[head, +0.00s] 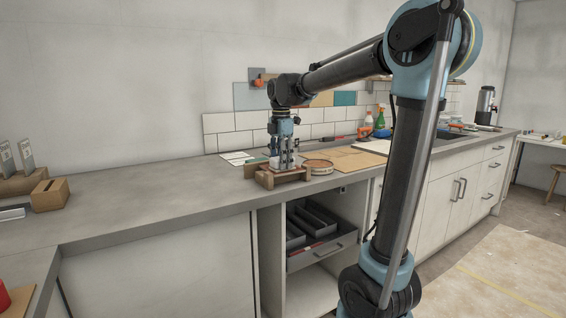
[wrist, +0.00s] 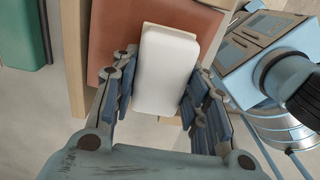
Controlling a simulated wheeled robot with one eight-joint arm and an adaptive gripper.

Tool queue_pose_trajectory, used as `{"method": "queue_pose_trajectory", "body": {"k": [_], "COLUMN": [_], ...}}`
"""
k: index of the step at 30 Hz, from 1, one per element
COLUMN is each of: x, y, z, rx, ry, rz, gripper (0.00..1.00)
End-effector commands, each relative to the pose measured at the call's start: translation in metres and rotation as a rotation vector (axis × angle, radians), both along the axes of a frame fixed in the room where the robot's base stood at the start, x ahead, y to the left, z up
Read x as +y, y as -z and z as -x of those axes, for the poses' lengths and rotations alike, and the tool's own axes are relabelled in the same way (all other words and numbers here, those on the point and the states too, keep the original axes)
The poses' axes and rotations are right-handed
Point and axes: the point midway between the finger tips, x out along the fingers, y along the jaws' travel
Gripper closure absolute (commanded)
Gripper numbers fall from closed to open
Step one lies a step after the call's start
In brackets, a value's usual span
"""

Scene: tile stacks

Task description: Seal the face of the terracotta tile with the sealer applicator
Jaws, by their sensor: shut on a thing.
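My gripper (wrist: 157,100) is shut on the sealer applicator (wrist: 166,70), a white block with rounded edges and a thin tan layer along its far end. In the wrist view the terracotta tile (wrist: 116,32) lies behind the applicator, reddish-brown and flat, with wood along its left side. The applicator hides part of the tile. I cannot tell whether the two touch. In the head view my gripper (head: 284,160) points down over a small wooden stand (head: 283,179) on the counter. The tile's face cannot be made out there.
A round tan-topped dish (head: 318,167) stands just right of the stand. Tan boards (head: 350,160) lie further right, with spray bottles (head: 380,122) behind. A wooden block (head: 50,195) is at far left. The counter (head: 160,193) between is clear. A drawer (head: 322,255) below is open.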

Motion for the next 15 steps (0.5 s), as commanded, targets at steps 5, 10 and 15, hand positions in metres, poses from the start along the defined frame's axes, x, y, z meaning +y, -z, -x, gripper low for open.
{"method": "queue_pose_trajectory", "body": {"k": [5,10,15], "x": [-0.012,-0.022,-0.031], "y": [0.001,0.001,0.002], "z": [-0.007,-0.013,-0.018], "rx": [0.0,0.0,-0.001], "ry": [0.003,0.002,0.001], "rz": [0.0,0.0,0.001], "gripper": [1.0,1.0,1.0]}}
